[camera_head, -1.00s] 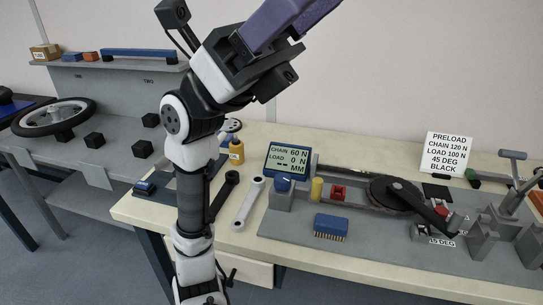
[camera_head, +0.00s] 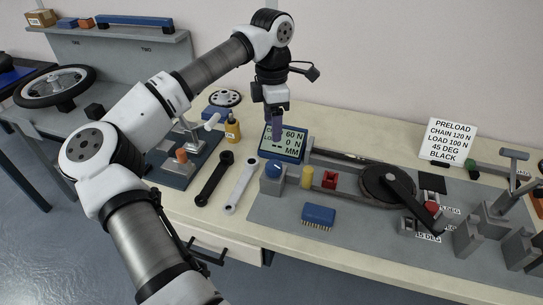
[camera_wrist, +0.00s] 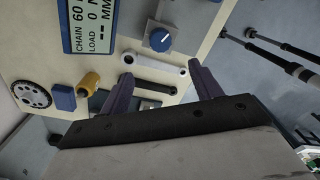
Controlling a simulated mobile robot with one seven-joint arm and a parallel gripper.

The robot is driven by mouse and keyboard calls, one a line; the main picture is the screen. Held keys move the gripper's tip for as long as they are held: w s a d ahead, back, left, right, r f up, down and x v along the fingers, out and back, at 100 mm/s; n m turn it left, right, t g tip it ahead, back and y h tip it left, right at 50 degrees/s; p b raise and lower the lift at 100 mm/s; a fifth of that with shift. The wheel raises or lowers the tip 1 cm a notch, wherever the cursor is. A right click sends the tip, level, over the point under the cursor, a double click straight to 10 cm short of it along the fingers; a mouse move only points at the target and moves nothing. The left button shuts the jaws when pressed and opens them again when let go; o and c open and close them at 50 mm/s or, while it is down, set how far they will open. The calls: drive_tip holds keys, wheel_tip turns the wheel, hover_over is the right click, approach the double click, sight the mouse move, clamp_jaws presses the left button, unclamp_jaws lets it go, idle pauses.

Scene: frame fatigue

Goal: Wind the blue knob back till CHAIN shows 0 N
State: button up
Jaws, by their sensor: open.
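The blue knob (camera_head: 273,169) sits on a grey block at the left end of the grey plate. In the wrist view the knob (camera_wrist: 160,40) shows a white pointer line. The display (camera_head: 284,153) stands just behind it; it reads CHAIN 60 N and LOAD 0 N, with dashes by MM. My gripper (camera_head: 276,124) points down with purple fingers in front of the display's upper part, covering some text. In the wrist view my gripper (camera_wrist: 160,75) is open and empty, its fingers apart, with the knob beyond the tips and not touching.
A yellow bottle (camera_head: 232,130) stands behind the wrenches.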

sight(274, 164)
drive_tip(key=f+p, duration=0.1)
drive_tip(key=f, duration=0.3)
drive_tip(key=f+p, duration=0.1)
drive_tip(key=f, duration=0.3)
drive_tip(key=f+p, duration=0.1)
drive_tip(key=f, duration=0.3)
drive_tip(key=shift+s+d+f, duration=0.2)
drive_tip(key=shift+s, duration=0.15)
drive_tip(key=c, duration=1)
drive_tip(key=shift+b, duration=0.3)
